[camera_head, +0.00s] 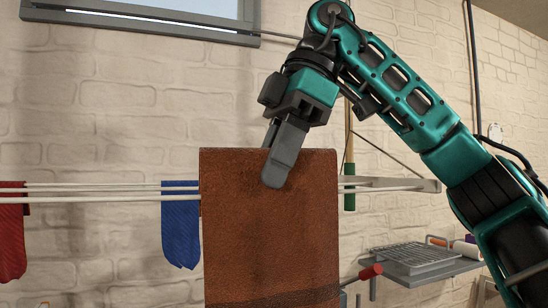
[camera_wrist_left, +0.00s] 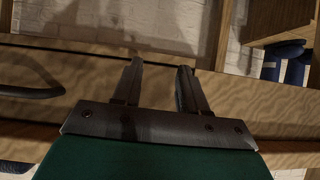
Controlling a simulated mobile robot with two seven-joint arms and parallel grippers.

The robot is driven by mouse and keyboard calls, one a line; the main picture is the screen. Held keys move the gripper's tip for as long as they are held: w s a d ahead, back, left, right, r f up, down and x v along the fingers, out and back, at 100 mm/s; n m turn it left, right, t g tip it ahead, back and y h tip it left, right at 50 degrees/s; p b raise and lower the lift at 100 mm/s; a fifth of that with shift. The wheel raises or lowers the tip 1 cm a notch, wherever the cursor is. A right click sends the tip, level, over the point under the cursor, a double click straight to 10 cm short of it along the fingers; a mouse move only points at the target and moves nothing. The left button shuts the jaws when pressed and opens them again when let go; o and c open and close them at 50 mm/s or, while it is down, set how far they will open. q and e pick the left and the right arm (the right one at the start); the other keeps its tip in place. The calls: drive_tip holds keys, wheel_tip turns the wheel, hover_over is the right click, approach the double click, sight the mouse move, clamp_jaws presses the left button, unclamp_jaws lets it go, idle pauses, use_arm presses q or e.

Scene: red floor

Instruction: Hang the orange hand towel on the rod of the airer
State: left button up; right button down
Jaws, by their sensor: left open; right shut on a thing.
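The orange hand towel (camera_head: 270,235) looks brown-orange and hangs down in the middle of the head view, with a darker band near its lower end. My right gripper (camera_head: 275,170) is shut on the towel's top edge from above. The airer's white rods (camera_head: 110,190) run across the view, and the towel hides their middle part. The towel's top edge is above the rods in the picture; I cannot tell whether it touches them. My left gripper (camera_wrist_left: 157,78) shows only in the left wrist view, open and empty, near wooden surfaces.
A red cloth (camera_head: 11,230) and a blue cloth (camera_head: 181,224) hang on the rods to the left. A bracket (camera_head: 425,185) is at the rods' right end. A grey rack (camera_head: 415,258) and a red-handled tool (camera_head: 370,271) are at lower right.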

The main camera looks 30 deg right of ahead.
sight(277, 192)
drive_tip(key=shift+f+b, duration=1.45)
drive_tip(key=shift+f, duration=0.8)
drive_tip(key=c, duration=1.3)
unclamp_jaws()
drive_tip(key=o, duration=0.5)
